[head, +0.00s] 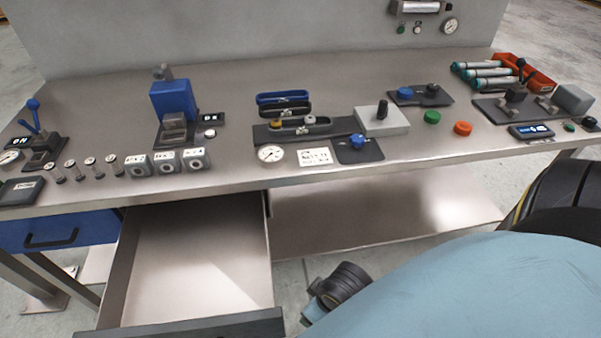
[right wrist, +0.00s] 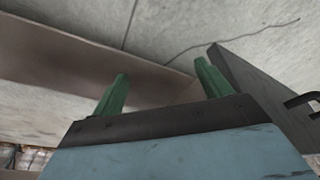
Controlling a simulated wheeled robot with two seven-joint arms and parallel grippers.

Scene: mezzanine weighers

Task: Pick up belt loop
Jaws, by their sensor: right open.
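A blue belt loop (head: 284,98) lies on the bench top, left of the middle in the head view. A black belt loop (head: 285,110) lies just in front of it. A third, dark loop (head: 302,130) sits around two round parts, one yellow and one grey, on a dark base plate (head: 264,137). My right gripper (right wrist: 162,75) shows in the right wrist view with its two green fingers apart and nothing between them. It is away from the loops, with floor and a brown panel beyond it. My left gripper is not in view.
An open, empty drawer (head: 195,255) sticks out below the bench's front edge. A grey block with a black knob (head: 382,120), a blue-knobbed plate (head: 359,150) and a dial (head: 270,154) stand near the loops. Bare bench top (head: 340,75) lies behind them.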

